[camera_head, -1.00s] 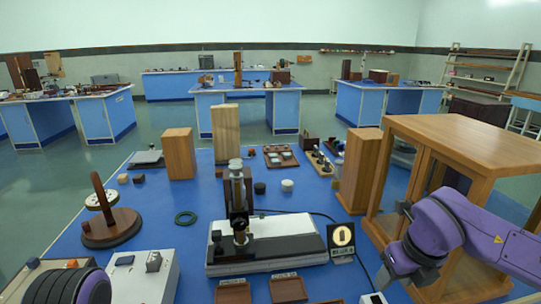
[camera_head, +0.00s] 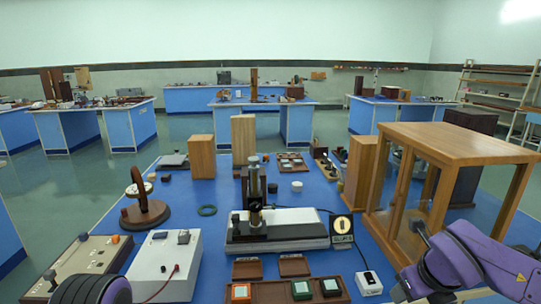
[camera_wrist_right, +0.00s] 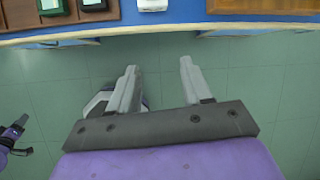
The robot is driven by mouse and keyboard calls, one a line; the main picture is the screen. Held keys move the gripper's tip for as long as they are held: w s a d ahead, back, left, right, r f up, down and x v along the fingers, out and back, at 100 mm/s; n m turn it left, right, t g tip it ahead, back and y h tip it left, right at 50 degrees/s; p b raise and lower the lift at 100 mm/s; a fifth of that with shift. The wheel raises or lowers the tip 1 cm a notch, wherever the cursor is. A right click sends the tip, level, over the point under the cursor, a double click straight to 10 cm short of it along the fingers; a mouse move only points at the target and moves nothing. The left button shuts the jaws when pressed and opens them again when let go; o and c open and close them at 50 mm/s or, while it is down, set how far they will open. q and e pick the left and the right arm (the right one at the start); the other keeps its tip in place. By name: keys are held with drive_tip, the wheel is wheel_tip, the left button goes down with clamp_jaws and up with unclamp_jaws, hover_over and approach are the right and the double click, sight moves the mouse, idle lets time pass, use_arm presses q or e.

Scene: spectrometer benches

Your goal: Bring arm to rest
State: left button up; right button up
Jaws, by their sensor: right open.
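My right gripper shows in the right wrist view (camera_wrist_right: 158,72), open and empty. Its two grey fingers are apart over the green tiled floor, in front of the bench's edge. In the head view my purple right arm (camera_head: 455,255) is folded at the lower right, in front of the wooden frame case; its fingers cannot be made out there. Part of my purple left arm (camera_head: 90,288) shows at the lower left corner. The left gripper cannot be made out.
The blue bench (camera_head: 210,240) bears a microscope-like instrument (camera_head: 290,228), a white box (camera_head: 165,262), a sample tray (camera_head: 268,291) at the front edge, and wooden blocks. A wooden frame case (camera_head: 450,143) stands at the right.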

drive_tip(key=w+a+f+n+t+h, duration=0.1)
drive_tip(key=a+f+n, duration=0.6)
drive_tip(key=f, duration=0.5)
drive_tip(key=s+a+f+n, duration=0.2)
drive_tip(key=s+f+n, duration=0.2)
drive_tip(key=f, duration=0.3)
drive_tip(key=s+a+f+n, duration=0.2)
drive_tip(key=s+f+n, duration=0.2)
drive_tip(key=f, duration=0.2)
drive_tip(key=s+d+f+n+g, duration=0.2)
drive_tip(key=s+d+f+n, duration=0.2)
drive_tip(key=s+f+n, duration=0.45)
drive_tip(key=s+d+f+n+h, duration=0.2)
drive_tip(key=s+d+n, duration=0.1)
drive_tip(key=s+d, duration=0.5)
drive_tip(key=shift+s+d+g, duration=0.35)
drive_tip(key=shift+s+g, duration=0.05)
drive_tip(key=shift+s, duration=0.2)
